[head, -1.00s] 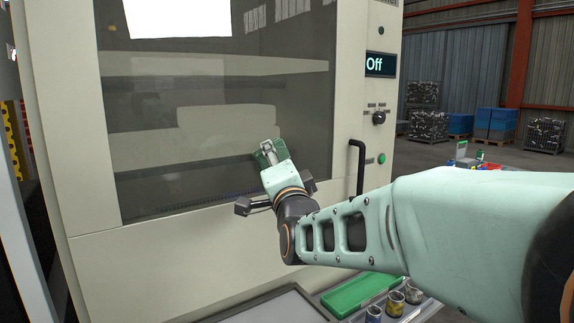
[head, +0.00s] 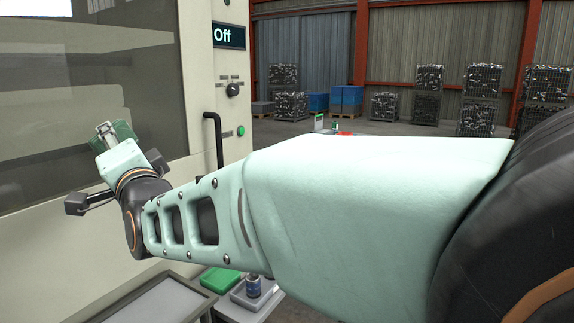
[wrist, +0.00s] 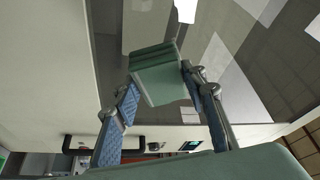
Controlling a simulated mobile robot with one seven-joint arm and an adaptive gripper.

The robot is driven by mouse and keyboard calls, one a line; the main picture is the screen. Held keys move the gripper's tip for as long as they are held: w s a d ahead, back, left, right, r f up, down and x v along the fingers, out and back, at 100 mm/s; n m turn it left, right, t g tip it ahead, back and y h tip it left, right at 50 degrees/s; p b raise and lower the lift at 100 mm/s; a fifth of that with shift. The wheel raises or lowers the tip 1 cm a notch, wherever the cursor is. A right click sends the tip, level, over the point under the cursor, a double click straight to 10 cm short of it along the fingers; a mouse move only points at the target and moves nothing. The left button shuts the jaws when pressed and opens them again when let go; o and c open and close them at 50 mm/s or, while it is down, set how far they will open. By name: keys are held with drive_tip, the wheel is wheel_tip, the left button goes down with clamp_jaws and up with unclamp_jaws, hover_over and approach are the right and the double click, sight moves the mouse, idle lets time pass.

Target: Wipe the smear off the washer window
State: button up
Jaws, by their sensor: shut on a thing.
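The washer window (head: 70,75) is the dark glass panel at the left of the head view, cut off by the picture's edge. It also shows in the wrist view (wrist: 240,70) with pale reflections on it. I cannot tell any smear apart from these reflections. My gripper (head: 106,140) is in front of the lower right part of the window. It is shut on a green block-like pad (wrist: 157,75), held between its two blue-padded fingers. The pad also shows beyond the fingers in the head view (head: 122,130). Whether it touches the glass I cannot tell.
A black door handle (head: 213,140) stands out right of the window. Above it are a knob (head: 233,90) and a display (head: 229,36) reading "Off". Below are a grey tray (head: 165,305), a green tray (head: 220,280) and a blue can (head: 253,287).

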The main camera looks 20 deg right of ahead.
drive_tip(key=shift+s+d+r+b, duration=0.2)
drive_tip(key=shift+s+d, duration=0.2)
drive_tip(key=shift+s, duration=0.1)
drive_tip(key=shift+s+d+r+b, duration=0.15)
drive_tip(key=shift+s+d+r, duration=0.05)
drive_tip(key=shift+s+d, duration=0.2)
drive_tip(key=shift+s, duration=0.1)
drive_tip(key=shift+s+d+f+b, duration=0.15)
drive_tip(key=shift+s+d+b, duration=0.35)
drive_tip(key=shift+b, duration=0.35)
drive_tip(key=shift+s+d+b, duration=0.3)
drive_tip(key=shift+s+b, duration=0.05)
drive_tip(key=shift+s, duration=0.35)
drive_tip(key=shift+r, duration=0.2)
